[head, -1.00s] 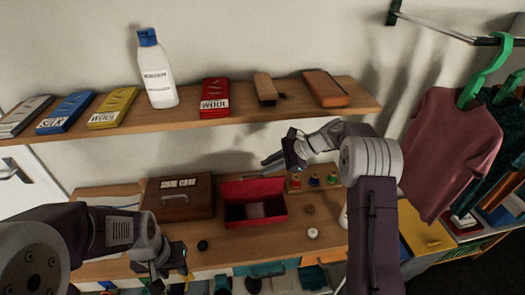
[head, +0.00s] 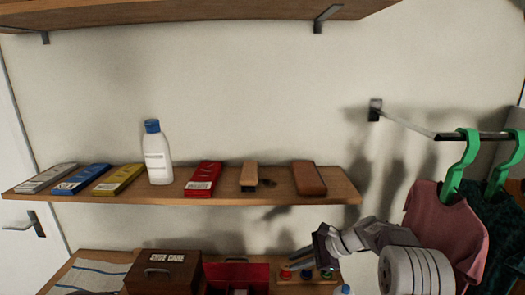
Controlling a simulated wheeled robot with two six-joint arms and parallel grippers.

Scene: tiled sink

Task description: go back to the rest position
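My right gripper (head: 300,257) shows at the lower right. Its two fingers point left with a gap between them, and I see nothing held. It is in front of the wall, below the upper shelf's right part, and appears above the small rack of coloured spools (head: 305,273). In the picture it is right of the open red box (head: 236,272). My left gripper is out of the picture.
A wooden shelf (head: 275,199) holds several packets, a white bottle (head: 157,160), a brush (head: 249,177) and a brown block (head: 309,178). Below are a shoe care box (head: 163,274) and a cloth (head: 90,276). Clothes (head: 447,225) hang from a rail at right.

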